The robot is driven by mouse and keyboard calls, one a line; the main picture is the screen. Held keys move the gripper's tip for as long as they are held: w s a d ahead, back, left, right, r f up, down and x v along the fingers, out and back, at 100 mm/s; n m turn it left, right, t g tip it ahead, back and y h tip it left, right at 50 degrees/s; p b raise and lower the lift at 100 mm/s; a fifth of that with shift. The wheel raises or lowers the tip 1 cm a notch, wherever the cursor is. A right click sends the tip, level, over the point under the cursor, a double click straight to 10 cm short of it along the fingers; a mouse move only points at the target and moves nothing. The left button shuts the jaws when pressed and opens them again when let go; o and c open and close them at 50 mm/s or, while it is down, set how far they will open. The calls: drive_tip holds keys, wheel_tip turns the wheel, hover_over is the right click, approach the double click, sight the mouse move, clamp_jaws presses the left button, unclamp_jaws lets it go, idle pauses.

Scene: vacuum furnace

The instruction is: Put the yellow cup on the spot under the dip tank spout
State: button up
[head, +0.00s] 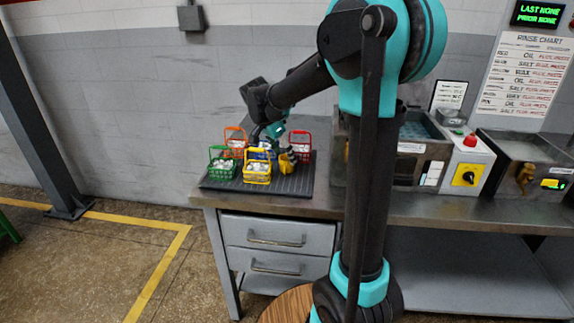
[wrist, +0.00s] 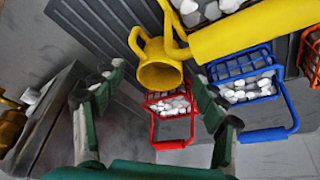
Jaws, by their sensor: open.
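The yellow cup (wrist: 160,72) shows in the wrist view with its open mouth towards the camera and its handle at upper left. A brass spout (head: 523,178) is on the front of a dark metal tank (head: 508,152) at the far right of the bench. The spot under it is not clear.
Baskets of white pieces crowd the mat (head: 300,183): green (head: 221,168), yellow (head: 257,172), red (head: 300,148), blue and orange (head: 235,144). The yellow basket's handle (wrist: 250,30) lies close to the cup. A control box (head: 468,165) stands left of the spout.

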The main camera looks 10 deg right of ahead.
sight(286, 157)
drive_tip(key=x, duration=0.3)
drive_tip(key=shift+w+d, duration=0.1)
drive_tip(key=c, duration=1.4)
drive_tip(key=shift+r, duration=0.1)
